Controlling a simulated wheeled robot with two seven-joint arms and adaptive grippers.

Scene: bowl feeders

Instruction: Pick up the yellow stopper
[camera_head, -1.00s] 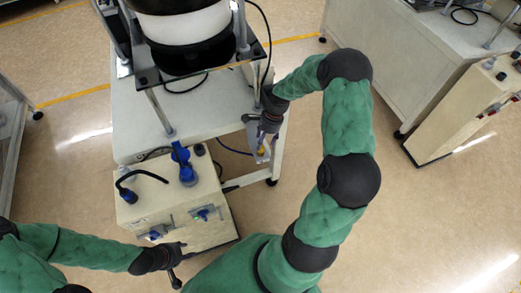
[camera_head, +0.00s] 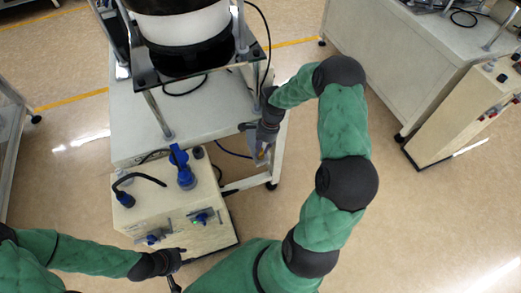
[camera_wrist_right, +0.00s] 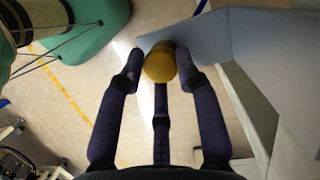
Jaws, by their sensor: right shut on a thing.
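The yellow stopper (camera_wrist_right: 160,62) is a rounded yellow piece between the fingertips of my right gripper (camera_wrist_right: 157,72) in the right wrist view, beside a grey metal plate (camera_wrist_right: 190,35). My right gripper is shut on the stopper. My left gripper (camera_head: 176,284) is low in the head view, away from the stopper; its fingers are too small to read.
A beige control box (camera_head: 150,212) with a blue connector (camera_head: 183,170) and cables stands before the table. The bowl feeder (camera_head: 185,25) stands on the table. Another bench (camera_head: 420,65) and box (camera_head: 455,125) are at right. Open floor (camera_head: 420,220) lies between.

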